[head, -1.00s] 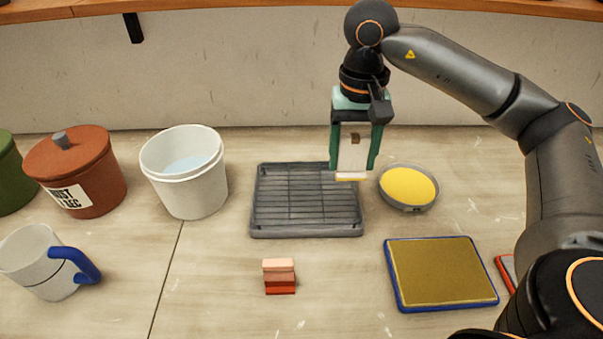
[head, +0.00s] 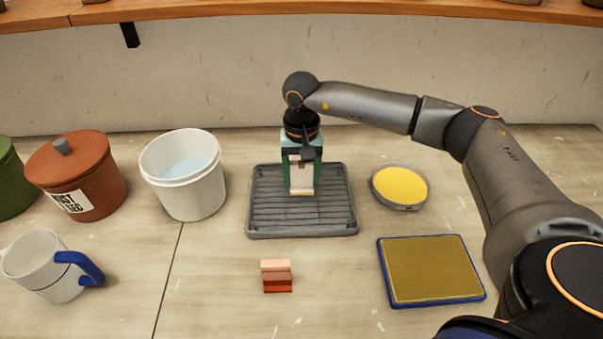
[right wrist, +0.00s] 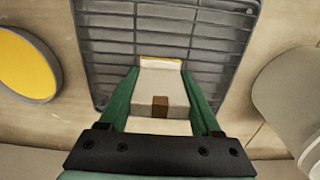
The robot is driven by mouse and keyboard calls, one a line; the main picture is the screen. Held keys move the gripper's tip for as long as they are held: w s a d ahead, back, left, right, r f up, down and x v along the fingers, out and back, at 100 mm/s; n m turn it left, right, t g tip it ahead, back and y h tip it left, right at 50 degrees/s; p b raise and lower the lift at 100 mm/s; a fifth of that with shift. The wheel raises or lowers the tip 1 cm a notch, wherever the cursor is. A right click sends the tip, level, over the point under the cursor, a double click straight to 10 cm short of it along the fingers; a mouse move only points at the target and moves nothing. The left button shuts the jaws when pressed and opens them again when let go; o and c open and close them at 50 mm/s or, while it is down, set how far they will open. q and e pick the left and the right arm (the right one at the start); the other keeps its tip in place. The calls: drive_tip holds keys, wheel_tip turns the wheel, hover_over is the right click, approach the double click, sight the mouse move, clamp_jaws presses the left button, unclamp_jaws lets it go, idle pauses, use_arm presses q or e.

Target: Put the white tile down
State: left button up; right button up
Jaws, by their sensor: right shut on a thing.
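The white tile (head: 301,177) is held upright in my right gripper (head: 301,187), which is shut on it. It has a yellow lower edge and a small brown mark. The tile is over the middle of the grey slatted rack (head: 262,222). I cannot tell whether its lower edge touches the slats. In the right wrist view, the tile (right wrist: 160,88) sits between the green fingers of the gripper (right wrist: 160,75), with the rack (right wrist: 225,45) behind it. My left gripper is not in view.
A yellow-filled round dish (head: 400,185) stands right of the rack, a white bucket (head: 183,185) left. A blue-edged mustard pad (head: 432,270) and stacked reddish blocks (head: 276,275) are in front. A mug (head: 45,265) and brown lidded pot (head: 75,175) stand at left.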

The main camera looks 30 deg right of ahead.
drive_tip(key=shift+f, duration=0.25)
drive_tip(key=o, duration=1.4)
drive_tip(key=shift+r, duration=0.1)
wheel_tip(320, 180, up, 12)
drive_tip(key=shift+a+r+b, duration=0.1)
drive_tip(key=shift+r+b, duration=0.1)
drive_tip(key=shift+b, duration=0.5)
